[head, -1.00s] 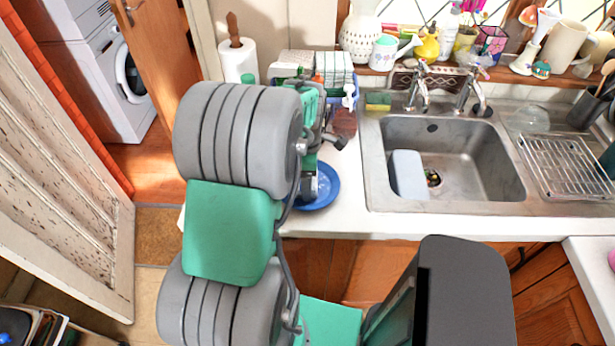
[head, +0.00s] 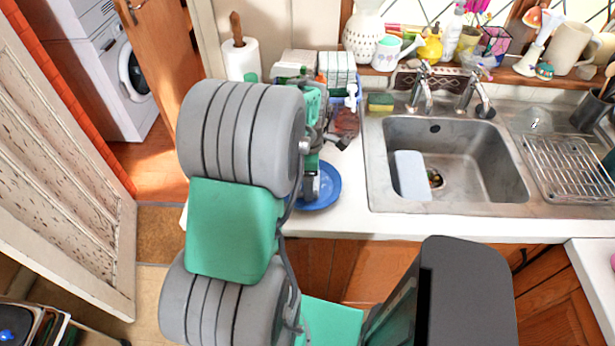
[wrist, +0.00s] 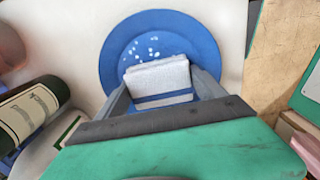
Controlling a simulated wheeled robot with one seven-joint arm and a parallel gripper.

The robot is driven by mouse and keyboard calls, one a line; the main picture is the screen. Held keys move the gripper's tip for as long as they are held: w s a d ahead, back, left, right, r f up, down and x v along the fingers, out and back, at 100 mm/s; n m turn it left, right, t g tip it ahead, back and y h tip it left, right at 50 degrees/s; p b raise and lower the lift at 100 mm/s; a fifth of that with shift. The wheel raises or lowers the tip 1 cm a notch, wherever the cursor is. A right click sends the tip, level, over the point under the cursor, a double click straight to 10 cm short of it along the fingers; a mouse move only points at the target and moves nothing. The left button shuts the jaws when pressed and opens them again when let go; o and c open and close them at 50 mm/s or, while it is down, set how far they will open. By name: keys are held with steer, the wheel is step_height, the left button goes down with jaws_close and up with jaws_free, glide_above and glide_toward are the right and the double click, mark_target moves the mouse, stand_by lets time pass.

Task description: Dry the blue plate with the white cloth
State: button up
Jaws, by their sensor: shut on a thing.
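The blue plate (head: 325,190) lies on the white counter left of the sink, partly hidden by my arm in the head view. In the wrist view the blue plate (wrist: 125,50) shows several pale wet-looking spots on its upper left part. My gripper (wrist: 160,85) is over the plate, shut on the folded white cloth (wrist: 158,76). The cloth is between the two fingers and over the plate's middle; I cannot tell whether it touches the surface.
The steel sink (head: 475,135) holds a pale blue board (head: 410,175). A sponge (head: 380,102) lies at its back left corner. A paper towel roll (head: 241,60) and a blue crate (head: 352,98) stand behind the plate. In the wrist view a dark green bottle (wrist: 35,105) lies at left.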

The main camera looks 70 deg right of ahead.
steer(key=shift+s+d, duration=0.1)
steer(key=shift+s, duration=0.5)
steer(key=shift+w+a+f, duration=0.1)
steer(key=shift+w+a, duration=0.15)
steer(key=shift+w, duration=0.8)
steer(key=shift+s+d, duration=0.15)
steer(key=shift+s, duration=0.4)
steer(key=shift+w+d, duration=0.15)
steer(key=shift+d, duration=0.4)
steer(key=shift+s+a, duration=0.2)
steer(key=shift+a, duration=0.9)
steer(key=shift+w+d, duration=0.1)
steer(key=shift+d, duration=0.45)
steer(key=shift+s+d, duration=0.1)
steer(key=shift+s, duration=0.45)
steer(key=shift+w+a, duration=0.2)
steer(key=shift+w, duration=0.9)
steer(key=shift+s+d, duration=0.1)
steer(key=shift+s, duration=0.45)
steer(key=shift+w+d, duration=0.1)
steer(key=shift+d, duration=0.45)
steer(key=shift+s+a, duration=0.2)
steer(key=shift+a, duration=0.85)
steer(key=shift+w+d, duration=0.2)
steer(key=shift+d, duration=0.85)
steer(key=shift+s+a, duration=0.2)
steer(key=shift+a, duration=0.9)
steer(key=shift+w+d, duration=0.1)
steer(key=shift+d, duration=0.45)
